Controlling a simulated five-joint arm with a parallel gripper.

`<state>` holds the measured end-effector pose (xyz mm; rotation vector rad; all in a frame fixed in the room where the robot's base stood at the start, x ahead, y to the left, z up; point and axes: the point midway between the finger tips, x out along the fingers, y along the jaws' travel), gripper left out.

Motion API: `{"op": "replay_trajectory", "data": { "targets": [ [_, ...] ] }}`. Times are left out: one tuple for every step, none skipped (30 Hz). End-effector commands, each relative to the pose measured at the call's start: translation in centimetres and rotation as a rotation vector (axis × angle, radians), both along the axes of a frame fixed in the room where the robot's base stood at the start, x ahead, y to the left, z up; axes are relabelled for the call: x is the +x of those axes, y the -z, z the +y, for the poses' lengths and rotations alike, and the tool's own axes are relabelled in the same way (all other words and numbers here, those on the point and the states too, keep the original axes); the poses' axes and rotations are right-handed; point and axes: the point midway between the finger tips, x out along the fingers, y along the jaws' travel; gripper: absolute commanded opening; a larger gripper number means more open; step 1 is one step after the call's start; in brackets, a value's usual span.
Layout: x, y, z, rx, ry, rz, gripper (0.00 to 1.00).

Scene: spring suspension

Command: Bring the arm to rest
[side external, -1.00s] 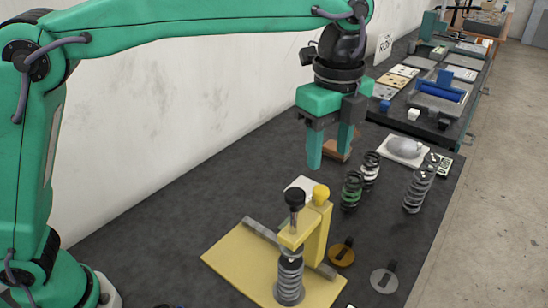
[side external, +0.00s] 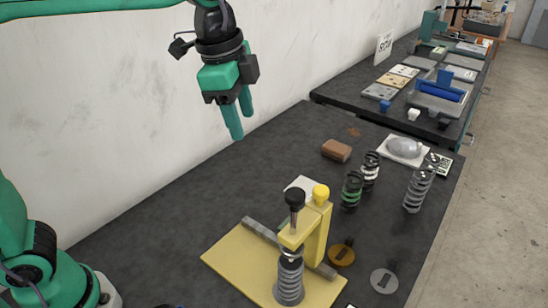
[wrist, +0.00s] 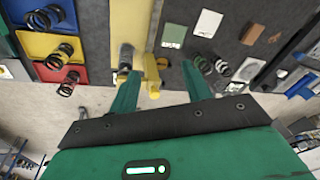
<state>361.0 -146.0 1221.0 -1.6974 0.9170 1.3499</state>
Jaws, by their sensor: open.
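My gripper (side external: 239,119) is open and empty. It hangs high above the back of the dark table, near the white wall, in the side external view. In the wrist view its two green fingers (wrist: 160,90) are spread apart with nothing between them. The yellow press (side external: 318,240) stands on a yellow base plate (side external: 232,257) at the front, well below and to the right of my gripper. A grey spring (side external: 289,279) stands upright under the press arm.
A green-black spring (side external: 352,190), a black-and-white spring (side external: 370,170) and a grey spring (side external: 418,188) stand at the right. A brown block (side external: 337,150) lies behind them. Orange (side external: 341,254) and grey (side external: 384,281) discs lie near the press. The table's back left is clear.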

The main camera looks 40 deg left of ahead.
Motion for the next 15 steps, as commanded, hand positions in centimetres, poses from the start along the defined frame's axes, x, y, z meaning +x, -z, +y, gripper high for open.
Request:
{"op": "replay_trajectory", "data": {
  "targets": [
    [-0.8, 0.0, 1.3, -0.013, -0.062, -0.014, 0.48],
    [-1.1, 0.1, 2.0, -0.023, -0.098, -0.022, 0.48],
    [-1.7, 0.2, 2.8, -0.033, -0.146, -0.031, 0.48],
    [-2.1, 0.3, 3.4, -0.041, -0.182, -0.038, 0.48],
    [-2.5, 0.4, 4.0, -0.050, -0.217, -0.047, 0.48],
    [-3.1, 0.6, 4.8, -0.062, -0.265, -0.056, 0.48],
    [-3.5, 0.8, 5.4, -0.072, -0.301, -0.064, 0.48],
    [-4.0, 1.0, 6.0, -0.080, -0.337, -0.070, 0.48],
    [-4.6, 1.3, 6.7, -0.092, -0.384, -0.081, 0.48],
    [-5.0, 1.5, 7.2, -0.101, -0.419, -0.088, 0.48],
    [-5.5, 1.7, 7.7, -0.111, -0.454, -0.096, 0.48],
    [-6.1, 2.1, 8.4, -0.124, -0.501, -0.106, 0.48],
    [-6.6, 2.3, 8.9, -0.133, -0.537, -0.113, 0.48],
    [-7.1, 2.6, 9.4, -0.144, -0.572, -0.122, 0.48],
    [-7.7, 3.0, 10.0, -0.157, -0.619, -0.132, 0.48]
  ]
}}
